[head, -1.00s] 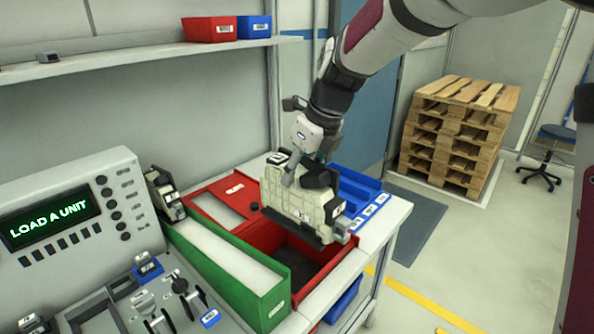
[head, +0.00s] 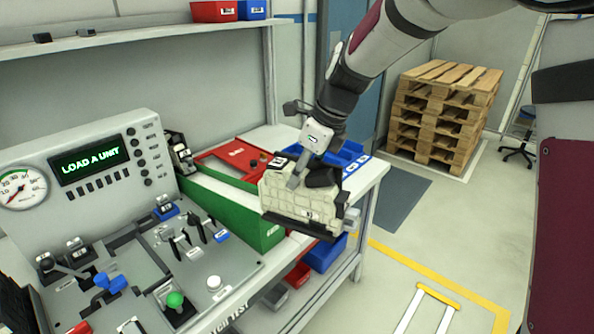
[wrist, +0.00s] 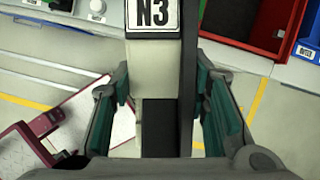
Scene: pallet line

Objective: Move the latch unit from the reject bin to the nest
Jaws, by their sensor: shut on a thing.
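The latch unit (head: 292,200) is a cream, blocky, ribbed housing with black parts along its base and top. My gripper (head: 298,180) is shut on its upper part and holds it in the air, in front of the bench's right end. In the wrist view the gripper (wrist: 160,112) has a pad on each side of the unit (wrist: 153,55), which bears an "N3" label. The nest, probably on the test fixture (head: 150,262), cannot be made out for sure.
A console (head: 85,165) reading "LOAD A UNIT" stands behind the fixture with its levers and knobs. A green bin (head: 225,208) lies between fixture and unit. Another unit (head: 180,152) stands behind it. Blue bins (head: 345,155) are at the bench's right end. Pallets (head: 443,110) stand on the floor.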

